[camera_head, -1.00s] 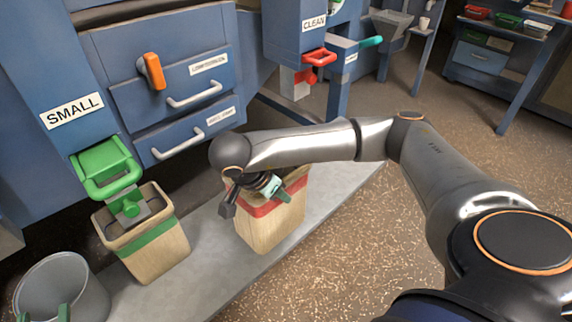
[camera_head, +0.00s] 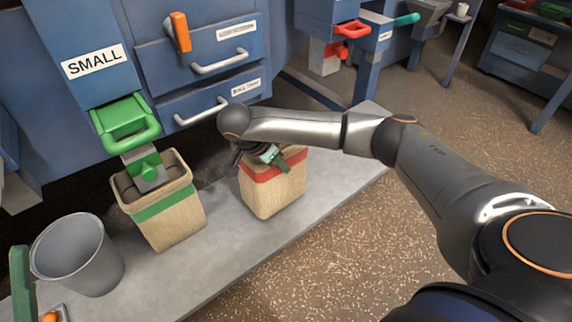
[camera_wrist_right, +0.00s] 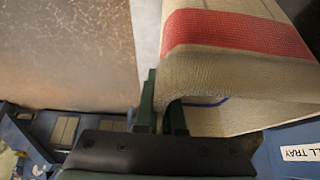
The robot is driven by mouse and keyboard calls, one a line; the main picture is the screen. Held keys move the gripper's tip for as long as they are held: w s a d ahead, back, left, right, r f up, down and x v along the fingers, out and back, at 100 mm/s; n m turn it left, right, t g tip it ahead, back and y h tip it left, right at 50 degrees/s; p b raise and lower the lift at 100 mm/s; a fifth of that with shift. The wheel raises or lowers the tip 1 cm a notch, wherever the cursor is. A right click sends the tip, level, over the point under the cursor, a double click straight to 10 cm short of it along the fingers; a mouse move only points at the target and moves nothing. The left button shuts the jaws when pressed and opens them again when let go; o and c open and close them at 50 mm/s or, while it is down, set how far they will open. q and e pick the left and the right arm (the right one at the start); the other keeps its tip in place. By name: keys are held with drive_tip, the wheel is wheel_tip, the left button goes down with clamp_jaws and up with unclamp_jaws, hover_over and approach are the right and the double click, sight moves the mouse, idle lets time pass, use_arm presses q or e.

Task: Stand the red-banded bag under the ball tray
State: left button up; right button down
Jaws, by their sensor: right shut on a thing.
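The red-banded bag (camera_head: 272,192) is a tan open bag, upright over the grey slab, in front of the drawers. I cannot tell if its base touches the slab. The ball tray drawer (camera_head: 212,108) is the lower blue drawer, behind and left of this bag; its label (camera_wrist_right: 303,152) shows partly in the right wrist view. My right gripper (camera_head: 277,160) is shut on the bag's rim; its green fingers (camera_wrist_right: 163,108) pinch the wall beside the red band (camera_wrist_right: 240,32). My left gripper (camera_head: 22,283) shows only a green finger at the left edge; its opening is hidden.
A green-banded bag (camera_head: 170,226) stands left under the green SMALL spout (camera_head: 126,122). A grey bucket (camera_head: 78,256) stands farther left. An orange ball (camera_head: 50,317) shows at the bottom left. Bare slab (camera_head: 325,165) lies to the right of the red-banded bag.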

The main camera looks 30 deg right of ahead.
sight(281, 173)
drive_tip(key=f, duration=0.1)
drive_tip(key=f+b, duration=0.1)
drive_tip(key=f, duration=0.1)
drive_tip(key=shift+w+f, duration=0.25)
drive_tip(key=shift+w, duration=0.15)
drive_tip(key=c, duration=1.5)
unclamp_jaws()
drive_tip(key=shift+s+f, duration=0.1)
drive_tip(key=shift+f, duration=0.1)
drive_tip(key=o, duration=0.5)
drive_tip(key=shift+r, duration=0.15)
